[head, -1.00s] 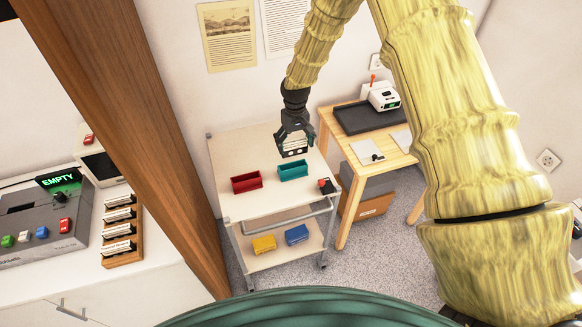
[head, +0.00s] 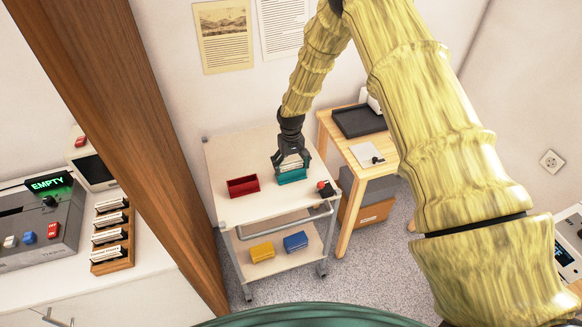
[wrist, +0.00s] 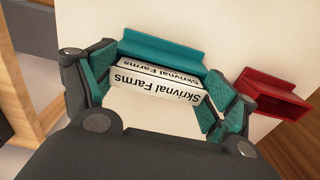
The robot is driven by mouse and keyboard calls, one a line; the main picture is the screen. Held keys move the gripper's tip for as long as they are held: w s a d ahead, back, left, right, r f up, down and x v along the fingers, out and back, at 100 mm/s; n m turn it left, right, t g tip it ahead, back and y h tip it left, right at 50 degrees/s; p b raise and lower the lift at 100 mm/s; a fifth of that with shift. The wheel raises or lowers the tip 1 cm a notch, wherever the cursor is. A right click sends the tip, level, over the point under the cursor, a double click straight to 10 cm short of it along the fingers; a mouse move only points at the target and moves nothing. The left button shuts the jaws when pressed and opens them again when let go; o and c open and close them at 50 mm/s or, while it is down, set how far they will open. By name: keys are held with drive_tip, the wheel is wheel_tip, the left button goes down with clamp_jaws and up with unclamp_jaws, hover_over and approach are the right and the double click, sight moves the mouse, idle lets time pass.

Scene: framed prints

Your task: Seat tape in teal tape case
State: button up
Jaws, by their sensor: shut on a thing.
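My gripper (head: 291,162) is shut on the white tape, down at the teal tape case on the cart's top. In the wrist view my gripper (wrist: 158,100) has teal finger pads at both ends of the tape (wrist: 150,92), which has "Skrivnal Farms" labels. The teal tape case (head: 292,178) shows below the fingers in the head view. In the wrist view the teal case (wrist: 160,46) runs along the tape's far side. The tape's lower part is hidden, so I cannot tell how deep it sits or whether it touches the case floor.
A red case (head: 243,186) stands left of the teal one; it also shows in the wrist view (wrist: 275,95). A small black-and-red item (head: 325,188) is at the cart's right edge. Yellow (head: 262,251) and blue (head: 296,242) cases lie on the lower shelf. A wooden table (head: 352,150) stands to the right.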

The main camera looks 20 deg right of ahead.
sight(291, 164)
drive_tip(key=shift+s+r, duration=0.1)
drive_tip(key=shift+r, duration=0.05)
drive_tip(key=o, duration=0.9)
drive_tip(key=shift+f, duration=0.2)
wheel_tip(291, 164, up, 12)
drive_tip(key=b, duration=0.4)
drive_tip(key=shift+r, duration=0.2)
drive_tip(key=shift+a+f, duration=0.1)
